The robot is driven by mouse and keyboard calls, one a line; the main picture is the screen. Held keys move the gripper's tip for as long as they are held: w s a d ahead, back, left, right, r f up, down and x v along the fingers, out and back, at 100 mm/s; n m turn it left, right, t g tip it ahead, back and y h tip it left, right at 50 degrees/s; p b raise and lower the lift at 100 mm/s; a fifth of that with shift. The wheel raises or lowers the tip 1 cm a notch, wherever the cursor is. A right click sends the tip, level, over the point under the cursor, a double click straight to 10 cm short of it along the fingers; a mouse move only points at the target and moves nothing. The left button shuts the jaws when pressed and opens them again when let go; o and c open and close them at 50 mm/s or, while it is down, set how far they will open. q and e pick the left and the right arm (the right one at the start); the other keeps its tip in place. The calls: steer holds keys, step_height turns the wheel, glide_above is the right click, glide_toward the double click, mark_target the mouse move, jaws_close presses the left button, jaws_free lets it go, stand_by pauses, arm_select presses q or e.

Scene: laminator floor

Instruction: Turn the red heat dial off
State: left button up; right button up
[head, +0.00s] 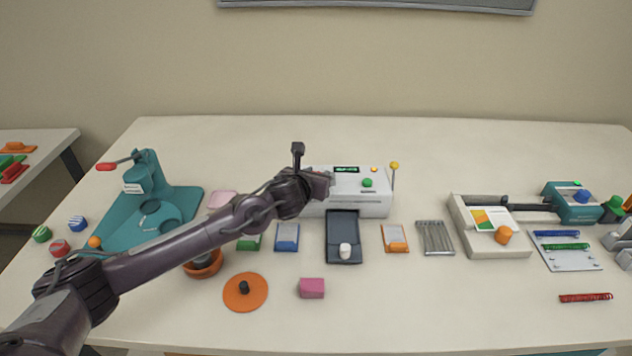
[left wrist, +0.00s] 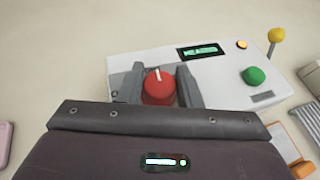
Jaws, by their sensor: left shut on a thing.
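The red heat dial (left wrist: 159,87) sits on the left part of the white laminator (left wrist: 220,75), with a white pointer mark on its top. In the left wrist view my left gripper (left wrist: 160,88) has one finger on each side of the dial and is shut on it. The pointer mark points up in that view, leaning slightly left. In the head view my left gripper (head: 325,182) is at the laminator's left end and hides the dial. The laminator (head: 372,203) has a lit green display (head: 346,169), too small to read surely. My right gripper is not in view.
On the laminator are a green knob (head: 367,182), a small orange button (head: 374,169) and a yellow-tipped lever (head: 394,167). A dark tray (head: 343,253) lies in front. A teal press (head: 150,205) stands left, a grey-white device (head: 456,222) right. The table behind the laminator is clear.

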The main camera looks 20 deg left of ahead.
arm_select(q)
steer(key=n+y+b, duration=0.2)
steer(key=y+b, duration=0.1)
steer(key=n+g+y+b, duration=0.1)
steer(key=n+y+b, duration=0.2)
steer(key=shift+d+f+n+y+b, duration=0.1)
steer(key=shift+f+n+y+b, duration=0.05)
steer(key=shift+n+y+b, duration=0.2)
steer(key=shift+n+g+y, duration=0.3)
steer(key=shift+n+y, duration=0.15)
steer(key=shift+n+g+y+b, duration=0.3)
steer(key=shift+n+y+b, duration=0.1)
steer(key=shift+n+g+y, duration=0.3)
steer(key=shift+n+y, duration=0.2)
steer(key=shift+r+n+g+y, duration=0.25)
steer(key=shift+n+g+y, duration=0.55)
steer(key=shift+n+g, duration=0.25)
steer(key=shift+n+g+y+p, duration=0.5)
steer(key=shift+n+g+y, duration=0.3)
steer(key=shift+n+g, duration=0.3)
steer(key=shift+f, duration=0.1)
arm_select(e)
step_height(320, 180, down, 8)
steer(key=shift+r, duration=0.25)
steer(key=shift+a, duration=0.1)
